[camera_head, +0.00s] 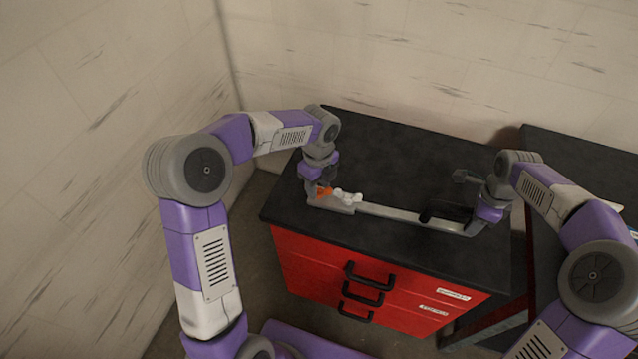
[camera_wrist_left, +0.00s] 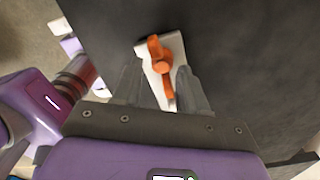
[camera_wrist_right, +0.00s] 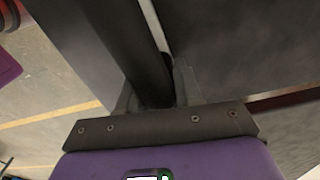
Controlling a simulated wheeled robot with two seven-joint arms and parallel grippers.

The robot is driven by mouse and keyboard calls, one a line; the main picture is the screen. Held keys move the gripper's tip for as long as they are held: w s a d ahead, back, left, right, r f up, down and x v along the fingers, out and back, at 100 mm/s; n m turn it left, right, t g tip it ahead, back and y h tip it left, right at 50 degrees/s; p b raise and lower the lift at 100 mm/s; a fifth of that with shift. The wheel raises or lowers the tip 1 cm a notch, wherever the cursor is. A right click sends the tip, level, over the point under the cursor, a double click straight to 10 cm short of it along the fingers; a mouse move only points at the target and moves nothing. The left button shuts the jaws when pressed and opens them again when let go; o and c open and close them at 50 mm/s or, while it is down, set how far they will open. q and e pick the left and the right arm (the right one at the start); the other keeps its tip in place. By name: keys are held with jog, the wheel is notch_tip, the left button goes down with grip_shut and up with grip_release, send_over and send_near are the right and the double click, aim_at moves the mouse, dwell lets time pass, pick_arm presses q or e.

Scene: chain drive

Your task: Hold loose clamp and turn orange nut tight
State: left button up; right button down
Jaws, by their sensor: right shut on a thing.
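The orange nut (camera_head: 324,191) is at the left end of a long pale bar (camera_head: 390,213) on the black bench top. In the left wrist view the orange nut (camera_wrist_left: 161,66) has two wings and sits on a pale plate (camera_wrist_left: 178,47). My left gripper (camera_head: 313,194) is over it; its fingers (camera_wrist_left: 158,82) are apart on either side of the nut's lower wing, with gaps visible. My right gripper (camera_head: 470,232) is at the bar's right end. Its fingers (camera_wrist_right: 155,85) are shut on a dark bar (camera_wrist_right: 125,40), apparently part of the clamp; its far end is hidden.
White knobbed pieces (camera_head: 347,197) lie beside the orange nut. A black block (camera_head: 428,215) is on the pale bar near my right gripper. Red drawers (camera_head: 330,270) with black handles are below.

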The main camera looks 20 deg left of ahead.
aim_at(319, 190)
pick_arm(q)
notch_tip(319, 190, up, 12)
dwell(0.6)
pick_arm(e)
jog(key=c, duration=0.7)
grip_release()
